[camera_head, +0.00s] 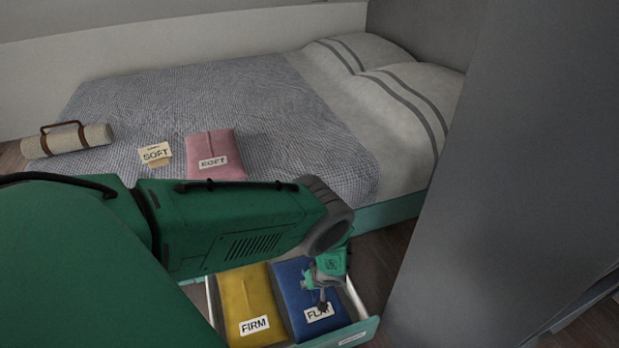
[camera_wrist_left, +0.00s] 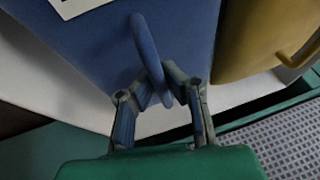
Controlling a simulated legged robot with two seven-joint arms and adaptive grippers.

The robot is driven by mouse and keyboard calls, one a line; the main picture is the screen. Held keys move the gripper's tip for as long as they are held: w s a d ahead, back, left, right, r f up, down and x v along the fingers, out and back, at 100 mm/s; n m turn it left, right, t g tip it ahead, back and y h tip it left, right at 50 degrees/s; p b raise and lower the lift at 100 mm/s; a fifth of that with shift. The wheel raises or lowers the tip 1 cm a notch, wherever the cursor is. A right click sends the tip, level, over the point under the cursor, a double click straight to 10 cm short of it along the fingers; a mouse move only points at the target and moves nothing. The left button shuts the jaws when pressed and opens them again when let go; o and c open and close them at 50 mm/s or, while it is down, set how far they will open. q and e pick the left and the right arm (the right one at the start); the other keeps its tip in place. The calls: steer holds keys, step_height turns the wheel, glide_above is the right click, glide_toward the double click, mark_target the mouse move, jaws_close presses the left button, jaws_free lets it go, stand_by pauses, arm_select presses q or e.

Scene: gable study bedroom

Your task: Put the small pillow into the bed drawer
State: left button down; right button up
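A blue pillow labelled FLAT (camera_head: 291,290) lies in the right part of the open bed drawer (camera_head: 361,329). A yellow pillow labelled FIRM (camera_head: 243,293) lies beside it on the left. A pink pillow labelled SOFT (camera_head: 214,147) lies on the bed. My left gripper (camera_head: 323,304) is above the blue pillow near its label. In the left wrist view, its fingertips (camera_wrist_left: 162,92) are close together on the blue pillow's loop (camera_wrist_left: 150,50), with the pillow (camera_wrist_left: 90,40) behind. The yellow pillow (camera_wrist_left: 245,45) shows at right. My right gripper is not in view.
A SOFT card (camera_head: 155,154) and a strapped beige roll (camera_head: 68,141) lie on the bed. Two striped pillows (camera_head: 408,95) are at its head. A grey panel (camera_head: 495,180) stands close on the right. My left arm hides part of the drawer's back.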

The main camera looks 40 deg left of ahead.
arm_select(q)
steer(key=shift+a+f, duration=0.1)
steer(key=c, duration=1.7)
jaws_free()
steer(key=p+v, duration=0.6)
steer(key=v, duration=0.5)
steer(key=s+d+r+m+h, duration=0.1)
steer(key=s+d+r+m, duration=0.1)
steer(key=s+r+m, duration=0.2)
steer(key=s+d+r+m+h, duration=0.1)
steer(key=s+r+m, duration=0.3)
steer(key=s+r, duration=0.6)
steer(key=s+d+r+m+h, duration=0.2)
steer(key=s+r+m+h, duration=0.1)
steer(key=s+r, duration=0.4)
steer(key=shift+s+d+m, duration=0.15)
steer(key=shift+s+m, duration=0.3)
steer(key=shift+s, duration=0.25)
steer(key=shift+s+d+m, duration=0.2)
steer(key=shift+s+m, duration=0.25)
steer(key=shift+s, duration=0.2)
